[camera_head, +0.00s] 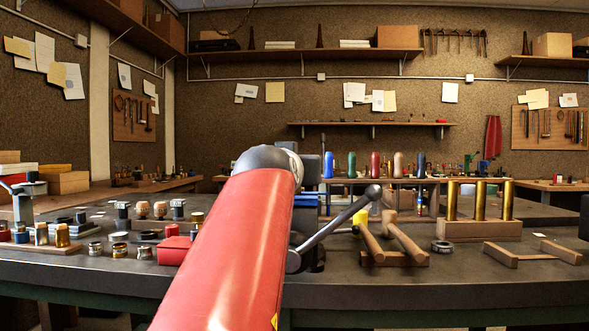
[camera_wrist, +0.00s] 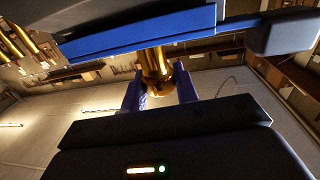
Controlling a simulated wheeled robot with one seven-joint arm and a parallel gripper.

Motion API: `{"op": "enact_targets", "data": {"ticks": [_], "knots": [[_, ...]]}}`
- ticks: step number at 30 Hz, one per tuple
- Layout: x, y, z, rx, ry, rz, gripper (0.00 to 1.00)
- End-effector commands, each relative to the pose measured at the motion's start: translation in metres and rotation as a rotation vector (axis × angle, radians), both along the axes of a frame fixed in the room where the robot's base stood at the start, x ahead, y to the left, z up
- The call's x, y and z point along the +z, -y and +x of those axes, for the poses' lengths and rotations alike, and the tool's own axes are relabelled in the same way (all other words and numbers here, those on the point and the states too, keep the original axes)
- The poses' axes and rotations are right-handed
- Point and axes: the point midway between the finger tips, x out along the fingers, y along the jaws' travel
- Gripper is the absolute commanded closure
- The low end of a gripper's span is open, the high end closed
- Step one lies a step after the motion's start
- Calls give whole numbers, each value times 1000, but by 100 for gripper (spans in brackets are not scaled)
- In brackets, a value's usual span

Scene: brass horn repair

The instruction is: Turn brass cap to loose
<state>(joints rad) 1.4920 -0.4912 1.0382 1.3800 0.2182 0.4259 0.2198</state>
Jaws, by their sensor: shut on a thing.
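The brass cap (camera_wrist: 156,66) shows in the wrist view as a golden, rounded piece just below a long blue-edged bar. My gripper (camera_wrist: 160,78) has one blue finger on each side of it and is shut on it. How far the cap is turned cannot be told. In the head view my red arm hides the gripper and the cap.
A dark vise with a grey lever (camera_head: 335,228) stands just right of my arm. Mallets (camera_head: 405,238) and a wooden block (camera_head: 480,230) with brass tubes (camera_head: 480,200) lie farther right. Several small metal parts and a red box (camera_head: 174,250) crowd the left.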

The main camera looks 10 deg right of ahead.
Motion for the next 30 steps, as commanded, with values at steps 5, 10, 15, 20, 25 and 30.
{"op": "enact_targets", "data": {"ticks": [5, 10, 15, 20, 25, 30], "knots": [[-1, -1, -1, 109, 4, 6, 93], [0, -1, -2, 190, 7, 6, 93], [0, -2, -2, 263, 11, 4, 93], [1, -2, -2, 326, 13, 4, 93], [1, -1, -1, 369, 11, -1, 93], [2, -1, 0, 383, 7, -2, 93]]}}
